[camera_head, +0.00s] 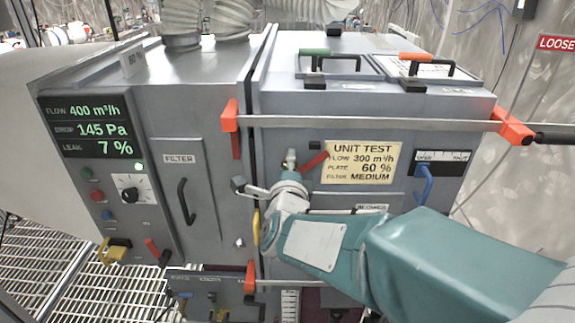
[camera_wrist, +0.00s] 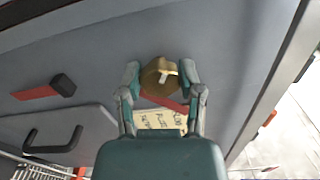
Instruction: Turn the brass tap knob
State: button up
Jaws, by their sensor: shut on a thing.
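The brass tap knob (camera_wrist: 152,80) sits on the grey cabinet face, between the two fingertips of my gripper (camera_wrist: 160,76) in the wrist view. The fingers close on its two sides, and a pale mark shows on its front. In the head view my gripper (camera_head: 266,172) reaches the upper front of the cabinet, just right of the door seam. There, I cannot make out the knob behind the fingers.
A red lever (camera_head: 314,160) and the yellow UNIT TEST label (camera_head: 360,162) lie right of my gripper. A metal bar (camera_head: 370,122) with orange ends crosses above. A blue handle (camera_head: 425,183) stands farther right. The left display (camera_head: 90,125) reads leak 7 %.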

jog(key=m, duration=0.6)
jog(key=shift+d+f+m, duration=0.1)
jog(key=shift+f+m, duration=0.15)
jog(key=shift+m, duration=0.05)
jog(key=m, duration=0.5)
jog(key=shift+f+m, duration=0.15)
jog(key=shift+m, duration=0.15)
jog(key=o, duration=1.1)
jog(key=shift+o, duration=0.2)
jog(key=shift+r, duration=0.2)
jog(key=s, duration=1.2)
jog(key=shift+a, duration=0.4)
